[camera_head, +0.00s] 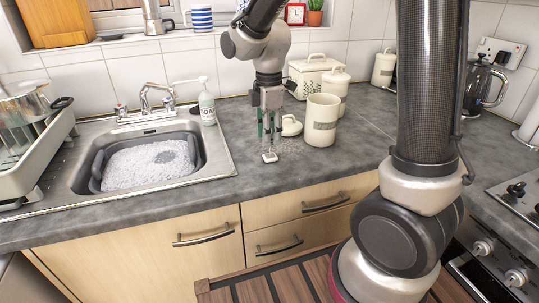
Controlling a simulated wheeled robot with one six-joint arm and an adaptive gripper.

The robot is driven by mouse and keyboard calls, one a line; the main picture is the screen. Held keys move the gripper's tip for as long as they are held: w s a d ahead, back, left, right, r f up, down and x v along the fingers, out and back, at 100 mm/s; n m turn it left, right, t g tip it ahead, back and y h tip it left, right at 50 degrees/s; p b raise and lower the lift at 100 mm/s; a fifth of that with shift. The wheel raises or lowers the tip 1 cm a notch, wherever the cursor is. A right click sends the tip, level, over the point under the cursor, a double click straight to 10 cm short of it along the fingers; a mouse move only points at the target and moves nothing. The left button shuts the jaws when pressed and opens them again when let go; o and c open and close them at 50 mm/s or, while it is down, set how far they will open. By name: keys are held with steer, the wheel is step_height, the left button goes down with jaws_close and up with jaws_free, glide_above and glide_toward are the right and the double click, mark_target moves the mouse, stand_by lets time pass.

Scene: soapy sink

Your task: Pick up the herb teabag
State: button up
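A small pale packet (269,157), which looks like the teabag, shows on the grey worktop just under my gripper's fingertips. It is too small to read any herb label. My gripper (268,138) points straight down above it, to the right of the sink. Its two fingers stand apart with a gap between them, and nothing clearly shows held there. I cannot tell whether the fingertips touch the packet.
A cream canister without its lid (320,125) stands close to the right of my gripper, with a pale round lid (291,126) beside it. A soap bottle (207,106) and a sink with a foamy basin (152,165) are left. Bare worktop lies in front.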

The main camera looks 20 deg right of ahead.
mark_target(270, 149)
steer(key=f, duration=0.4)
steer(key=shift+s+f, duration=0.3)
steer(key=shift+f, duration=0.05)
steer(key=shift+c, duration=0.4)
jaws_close()
